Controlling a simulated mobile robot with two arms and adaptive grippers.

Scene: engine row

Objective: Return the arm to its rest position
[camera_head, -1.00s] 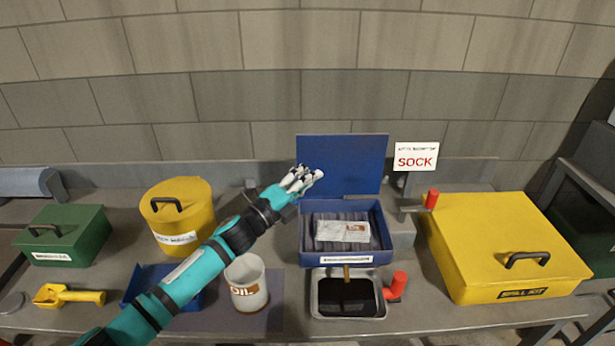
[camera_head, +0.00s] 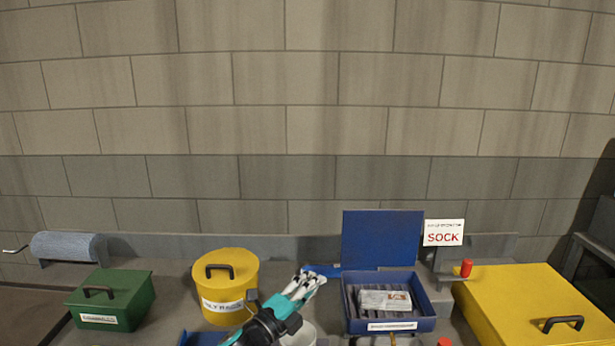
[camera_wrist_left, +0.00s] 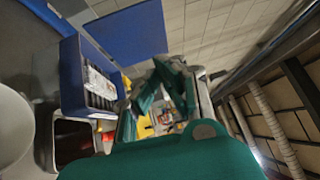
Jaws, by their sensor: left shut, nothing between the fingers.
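My left arm comes in from the bottom of the head view, and its gripper (camera_head: 314,280) points up and to the right. Its pale fingers are together with nothing between them. The fingertips show just left of the open blue box (camera_head: 430,322), apart from it in the picture. In the left wrist view, the gripper (camera_wrist_left: 168,92) is in the middle, and the blue box (camera_wrist_left: 72,75) lies to its left. My right gripper is in neither view.
The blue box's lid (camera_head: 382,238) stands upright, and a packet (camera_head: 385,300) lies inside. A yellow bucket (camera_head: 226,290) and a green box (camera_head: 112,300) stand to the left. A large yellow case (camera_head: 525,300) is at the right. A SOCK sign (camera_head: 443,232) stands behind.

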